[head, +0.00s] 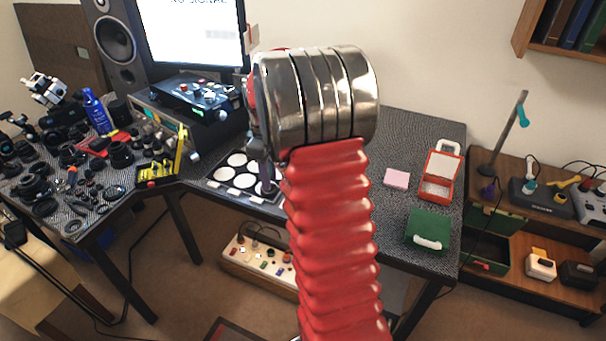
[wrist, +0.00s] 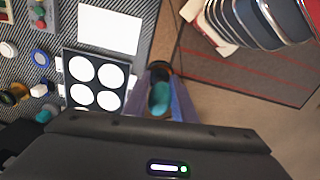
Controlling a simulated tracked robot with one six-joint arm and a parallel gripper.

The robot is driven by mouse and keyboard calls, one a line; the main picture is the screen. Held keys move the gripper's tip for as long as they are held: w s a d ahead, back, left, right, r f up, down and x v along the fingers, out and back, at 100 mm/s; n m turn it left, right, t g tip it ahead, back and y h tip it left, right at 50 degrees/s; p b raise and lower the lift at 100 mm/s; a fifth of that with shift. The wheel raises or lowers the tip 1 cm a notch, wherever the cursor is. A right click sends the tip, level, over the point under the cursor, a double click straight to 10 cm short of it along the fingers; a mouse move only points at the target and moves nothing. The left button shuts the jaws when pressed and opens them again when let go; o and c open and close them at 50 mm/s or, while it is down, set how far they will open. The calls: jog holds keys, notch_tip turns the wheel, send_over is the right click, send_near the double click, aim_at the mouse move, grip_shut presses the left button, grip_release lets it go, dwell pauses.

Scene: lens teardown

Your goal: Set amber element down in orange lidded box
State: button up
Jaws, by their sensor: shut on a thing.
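The orange lidded box (head: 437,188) stands at the right of the desk in the head view, its lid raised at the back and a pale inside showing. My gripper (wrist: 160,72) shows in the wrist view with its fingers close together. A small dark brown round piece, which I take for the amber element (wrist: 160,67), sits at the fingertips; its colour is hard to tell. A teal oval shows between the fingers nearer the palm. In the head view my gripper (head: 265,178) is partly hidden by my arm, over the tray of white discs, well left of the box.
A closed green box (head: 428,230) stands in front of the orange box, and a pink block (head: 397,178) lies left of it. The tray of white discs (head: 232,182) is on the desk beneath my gripper. The monitor (head: 195,35) and a control box (head: 190,93) stand behind at left.

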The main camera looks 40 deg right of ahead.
jog(key=w+a+r+m, duration=0.1)
jog(key=w+a+m, duration=0.1)
jog(key=a, duration=1)
jog(key=w+a+r+m, duration=0.1)
jog(key=w+a+m, duration=0.2)
jog(key=a, duration=0.9)
jog(key=shift+w+a+r+m, duration=0.25)
jog(key=shift+a+m, duration=0.1)
jog(key=shift+m, duration=0.15)
